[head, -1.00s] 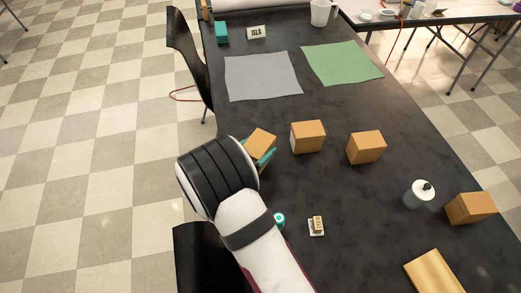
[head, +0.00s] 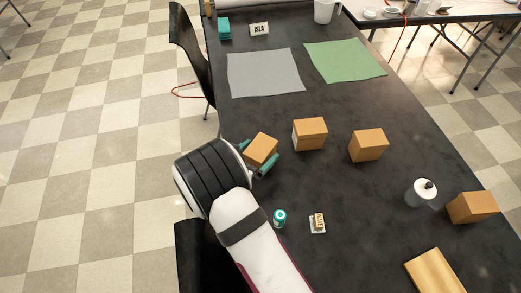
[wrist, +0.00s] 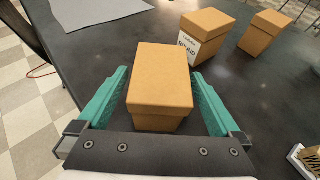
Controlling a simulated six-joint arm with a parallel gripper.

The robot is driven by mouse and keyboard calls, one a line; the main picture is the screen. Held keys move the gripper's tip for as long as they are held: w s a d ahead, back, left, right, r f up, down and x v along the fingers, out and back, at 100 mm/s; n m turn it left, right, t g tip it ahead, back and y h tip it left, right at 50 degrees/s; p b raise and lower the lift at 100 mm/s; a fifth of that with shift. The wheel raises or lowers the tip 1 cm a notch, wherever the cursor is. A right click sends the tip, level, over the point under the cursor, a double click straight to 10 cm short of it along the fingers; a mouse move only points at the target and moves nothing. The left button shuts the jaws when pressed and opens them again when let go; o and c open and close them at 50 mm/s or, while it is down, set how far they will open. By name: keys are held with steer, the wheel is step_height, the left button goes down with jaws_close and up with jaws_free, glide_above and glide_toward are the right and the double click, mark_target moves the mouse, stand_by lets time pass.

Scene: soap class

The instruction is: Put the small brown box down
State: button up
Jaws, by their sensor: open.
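The small brown box (head: 261,149) stands on the dark table at its left side, and it also shows in the wrist view (wrist: 160,85). My gripper (head: 257,158) is open around it. In the wrist view one teal finger (wrist: 104,98) is to its left and the other (wrist: 210,100) to its right, with a gap on each side. The box's underside is hidden.
Two more brown boxes (head: 310,134) (head: 368,145) stand to the right; the nearer one carries a white label. A fourth box (head: 473,207), a white bottle (head: 421,192) and a wooden board (head: 435,271) are at right. Grey (head: 265,73) and green (head: 345,60) mats lie farther back.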

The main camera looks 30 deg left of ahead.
steer(key=v, duration=1.1)
steer(key=w+d+r+m+g+h, duration=0.2)
steer(key=w+d+r+m+h, duration=0.15)
steer(key=d+m, duration=0.5)
steer(key=w+d+r+m+g+h, duration=0.25)
steer(key=d+r+m+h, duration=0.2)
steer(key=d, duration=0.65)
steer(key=s+d+r+m+g, duration=0.1)
steer(key=s+d+m+g, duration=0.2)
steer(key=d+m, duration=0.25)
steer(key=s+d+r+m+g, duration=0.2)
steer(key=d+m+g, duration=0.15)
steer(key=d, duration=0.25)
steer(key=s+r+m+g+y, duration=0.2)
steer(key=s+m+y, duration=0.7)
steer(key=m, duration=1)
steer(key=s+d, duration=0.1)
steer(key=s, duration=0.3)
steer(key=shift+s+r+m+g+y, duration=0.2)
steer(key=shift+s+m+g+y, duration=0.1)
steer(key=shift+s+y, duration=0.1)
